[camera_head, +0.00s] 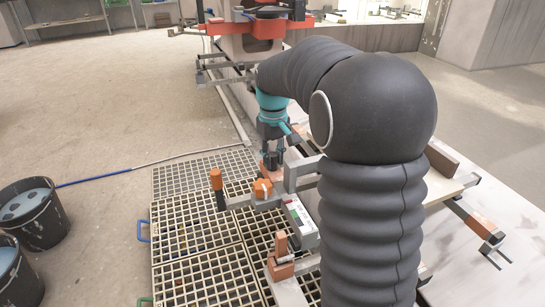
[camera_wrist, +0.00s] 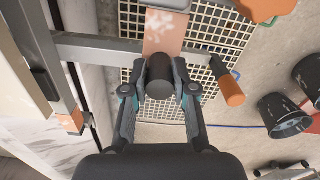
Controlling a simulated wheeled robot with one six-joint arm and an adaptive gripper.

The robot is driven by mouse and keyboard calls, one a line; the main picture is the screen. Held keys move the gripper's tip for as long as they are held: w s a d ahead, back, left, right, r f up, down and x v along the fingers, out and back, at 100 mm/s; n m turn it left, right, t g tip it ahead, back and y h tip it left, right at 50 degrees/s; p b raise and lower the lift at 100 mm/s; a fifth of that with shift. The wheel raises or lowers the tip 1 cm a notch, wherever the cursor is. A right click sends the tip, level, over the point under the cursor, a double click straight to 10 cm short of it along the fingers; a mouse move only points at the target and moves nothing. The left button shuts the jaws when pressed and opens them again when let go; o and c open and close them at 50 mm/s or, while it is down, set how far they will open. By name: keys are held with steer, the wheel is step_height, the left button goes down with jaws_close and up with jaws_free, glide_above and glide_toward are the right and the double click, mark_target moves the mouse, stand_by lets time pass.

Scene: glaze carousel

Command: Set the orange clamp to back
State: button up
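My gripper (camera_head: 272,160) points down over the grey frame beside the grating. In the wrist view its two fingers (camera_wrist: 160,85) stand on either side of a dark round knob (camera_wrist: 160,76). I cannot tell whether they press on it. A worn salmon-orange plate (camera_wrist: 166,32) extends from behind the knob. In the head view an orange block (camera_head: 262,189) sits on the grey bar just below my gripper. An upright orange handle (camera_head: 216,179) stands at the bar's left end; it also shows in the wrist view (camera_wrist: 231,91). I cannot tell which part is the named clamp.
Another orange-brown clamp (camera_head: 281,256) is nearer on the frame, beside a grey box (camera_head: 299,220) with a label. Floor grating (camera_head: 205,255) lies left of it. Two dark buckets (camera_head: 32,212) stand at far left. A red-orange machine (camera_head: 250,28) is behind. Open floor lies left.

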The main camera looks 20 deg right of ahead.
steer(key=shift+o, duration=0.8)
steer(key=shift+a, duration=0.35)
steer(key=shift+d, duration=0.1)
steer(key=shift+r, duration=0.3)
step_height(320, 180, up, 11)
steer(key=shift+r, duration=0.2)
